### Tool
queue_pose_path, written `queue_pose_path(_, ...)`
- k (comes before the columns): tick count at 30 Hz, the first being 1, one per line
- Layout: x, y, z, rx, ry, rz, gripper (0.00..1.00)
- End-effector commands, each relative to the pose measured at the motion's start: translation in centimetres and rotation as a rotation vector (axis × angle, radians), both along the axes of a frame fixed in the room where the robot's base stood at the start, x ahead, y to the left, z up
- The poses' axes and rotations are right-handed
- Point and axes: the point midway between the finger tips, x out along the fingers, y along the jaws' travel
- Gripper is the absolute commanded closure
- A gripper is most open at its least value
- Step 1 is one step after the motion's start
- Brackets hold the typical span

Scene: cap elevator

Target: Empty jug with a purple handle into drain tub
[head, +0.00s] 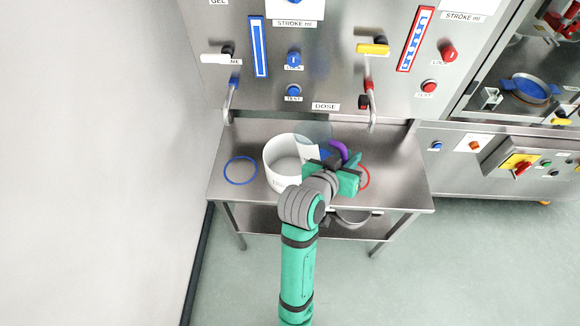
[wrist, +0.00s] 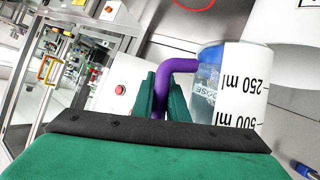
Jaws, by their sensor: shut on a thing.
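The jug is clear, with a white scale strip, and shows in the wrist view (wrist: 208,100); blue liquid or a blue part is seen near its purple handle (wrist: 163,85). My gripper (wrist: 170,100) is shut on that handle. In the head view my gripper (head: 345,172) is at the right side of the drain tub (head: 274,168), a round white tub on the steel table. The clear jug (head: 313,131) is at the tub's back right rim, above it in the picture. Its exact tilt is hard to tell, and my gripper hides part of it.
A blue ring (head: 229,179) marks the table (head: 222,192) left of the tub, and a red ring (head: 367,180) lies to the right, partly behind my gripper. Two spouts (head: 229,103) (head: 373,112) hang from the steel panel behind. The table's right end is clear.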

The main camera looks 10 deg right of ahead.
Motion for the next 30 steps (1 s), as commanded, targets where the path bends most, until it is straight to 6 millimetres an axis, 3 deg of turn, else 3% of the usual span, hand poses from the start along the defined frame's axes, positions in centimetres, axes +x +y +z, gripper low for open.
queue_pose_path(30, -0.27, -0.20, 0.81, -0.046, 0.059, 0.000, 1.00)
